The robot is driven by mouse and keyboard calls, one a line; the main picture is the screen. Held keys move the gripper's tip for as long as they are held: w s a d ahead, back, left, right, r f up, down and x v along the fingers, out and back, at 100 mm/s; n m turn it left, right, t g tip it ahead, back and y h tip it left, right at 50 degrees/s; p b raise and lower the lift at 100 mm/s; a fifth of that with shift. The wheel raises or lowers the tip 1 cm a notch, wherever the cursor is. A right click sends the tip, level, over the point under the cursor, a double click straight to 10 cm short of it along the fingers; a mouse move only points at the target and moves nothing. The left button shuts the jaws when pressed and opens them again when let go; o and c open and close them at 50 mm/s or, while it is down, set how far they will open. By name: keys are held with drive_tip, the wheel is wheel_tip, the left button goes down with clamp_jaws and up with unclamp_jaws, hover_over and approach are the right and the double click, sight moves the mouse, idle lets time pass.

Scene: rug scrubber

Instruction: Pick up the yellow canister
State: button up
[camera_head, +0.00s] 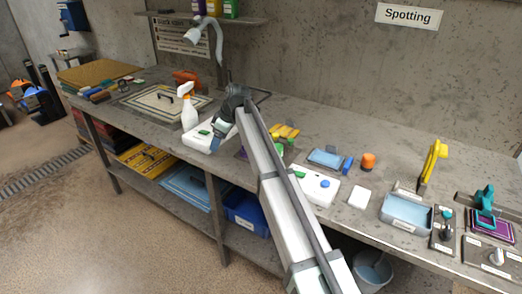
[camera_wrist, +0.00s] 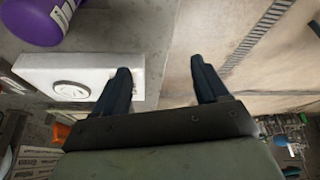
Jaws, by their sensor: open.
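A yellow container (camera_head: 214,7) stands on the wall shelf between a purple and a green one; its top is cut off by the frame edge. Yellow pieces (camera_head: 285,131) also lie on the bench just behind my arm, partly hidden; I cannot tell whether they are a canister. My gripper (camera_head: 215,144) is over the front of the bench, beside a white box (camera_head: 199,136). In the wrist view my gripper (camera_wrist: 160,68) is open and empty, its left finger by a white box edge. No yellow canister shows in the wrist view.
A white spray bottle (camera_head: 189,110) stands close left of my gripper. A purple container (camera_wrist: 38,20) shows in the wrist view. A grey lamp (camera_head: 208,32) hangs below the shelf (camera_head: 172,13). A blue tray (camera_head: 406,212) and tools occupy the right bench. Floor lies open in front.

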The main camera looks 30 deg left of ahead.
drive_tip(key=w+d+r+m+h, duration=0.1)
drive_tip(key=w+d+r, duration=0.1)
drive_tip(key=w+d, duration=0.1)
drive_tip(key=w+d+r+m+h, duration=0.1)
drive_tip(key=w+d+r+h, duration=0.1)
drive_tip(key=w+d+r, duration=0.1)
drive_tip(key=w+d+r+m+t+h, duration=0.1)
drive_tip(key=w+d+r, duration=0.1)
drive_tip(key=d, duration=0.3)
drive_tip(key=shift+w+r, duration=0.3)
drive_tip(key=shift+w, duration=0.6)
drive_tip(key=shift+d+f, duration=0.2)
wheel_tip(320, 180, down, 7)
drive_tip(key=shift+f, duration=0.15)
drive_tip(key=shift+w+f, duration=0.15)
drive_tip(key=shift+f, duration=2.85)
drive_tip(key=c, duration=1.3)
drive_tip(key=shift+r, duration=5.05)
